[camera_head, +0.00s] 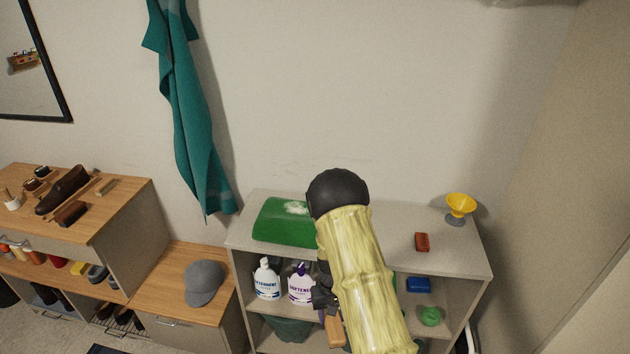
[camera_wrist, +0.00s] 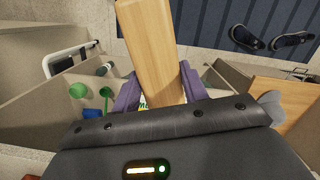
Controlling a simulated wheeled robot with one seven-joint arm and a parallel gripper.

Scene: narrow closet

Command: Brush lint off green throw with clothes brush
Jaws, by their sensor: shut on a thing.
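The green throw (camera_head: 279,229) lies folded on top of the grey shelf unit, at its left end. A patch of white lint (camera_head: 296,208) shows on its upper right part, and my arm stands just right of it. My gripper (camera_head: 325,306) is in front of the shelf unit, below its top and apart from the throw. It is shut on the wooden clothes brush (camera_head: 334,330), partly hidden by my arm. In the wrist view the brush (camera_wrist: 150,42) stands out between the purple fingers of my gripper (camera_wrist: 158,80); its bristles cannot be made out.
The shelf unit's top (camera_head: 385,262) also holds a red block-like item (camera_head: 422,242) and a yellow funnel-shaped item (camera_head: 460,206). Bottles (camera_head: 266,280) stand on the shelf below, close to my gripper. A cap (camera_head: 203,283) lies on the wooden bench at left. A teal cloth (camera_head: 188,110) hangs above.

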